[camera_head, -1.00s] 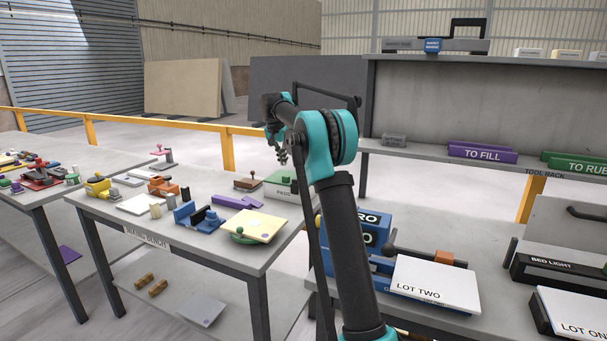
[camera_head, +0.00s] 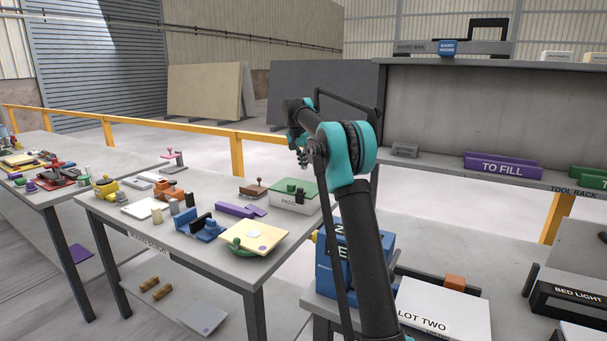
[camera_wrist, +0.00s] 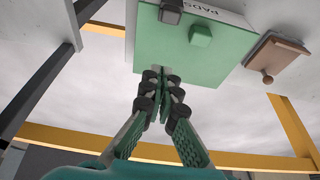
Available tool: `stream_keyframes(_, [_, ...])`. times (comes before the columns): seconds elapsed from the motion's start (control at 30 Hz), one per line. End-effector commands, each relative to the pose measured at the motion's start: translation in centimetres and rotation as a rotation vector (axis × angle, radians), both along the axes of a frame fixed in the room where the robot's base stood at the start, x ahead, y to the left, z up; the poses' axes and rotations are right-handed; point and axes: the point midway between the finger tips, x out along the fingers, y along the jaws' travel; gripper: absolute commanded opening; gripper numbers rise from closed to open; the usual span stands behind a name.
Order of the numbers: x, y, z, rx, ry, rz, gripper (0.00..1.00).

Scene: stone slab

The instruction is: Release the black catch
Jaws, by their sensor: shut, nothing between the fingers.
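A white box labelled PADS (camera_head: 290,206) stands at the back right of the mixing bench, with a green lid (camera_head: 283,184) and a green knob. A small black catch (camera_head: 300,196) shows at the box's front edge. In the wrist view the black catch (camera_wrist: 171,11) is at the top, by the lid's edge, beside the green knob (camera_wrist: 201,36). My gripper (camera_wrist: 163,75) is shut and empty, its tips overlapping the green lid (camera_wrist: 155,45) in that view. In the head view my gripper (camera_head: 302,158) hangs above the box, apart from the catch.
A brown block with a knob (camera_head: 254,189) sits beside the box; it also shows in the wrist view (camera_wrist: 275,60). A purple piece (camera_head: 238,210), a blue clamp (camera_head: 200,226) and a cream board (camera_head: 254,233) lie nearer. The tool rack stands right.

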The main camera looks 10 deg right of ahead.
Motion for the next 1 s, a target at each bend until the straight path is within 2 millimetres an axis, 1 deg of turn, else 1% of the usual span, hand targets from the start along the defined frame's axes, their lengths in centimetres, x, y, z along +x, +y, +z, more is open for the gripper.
stream_keyframes(0.47, [2.4,-1.8,-8.4,0.0,0.0,-0.001,0.0])
stream_keyframes(0.5, [2.2,-1.6,-8.7,0.0,0.0,0.001,0.0])
stream_keyframes(0.6, [0.8,-0.5,-8.5,0.0,0.0,0.002,0.0])
stream_keyframes(0.7, [-0.1,0.0,-8.5,0.0,0.0,0.001,0.0])
stream_keyframes(0.83, [-0.7,0.5,-8.5,0.0,0.0,0.0,0.0])
stream_keyframes(1.0, [-0.9,0.6,-8.5,0.0,0.0,0.0,0.0])
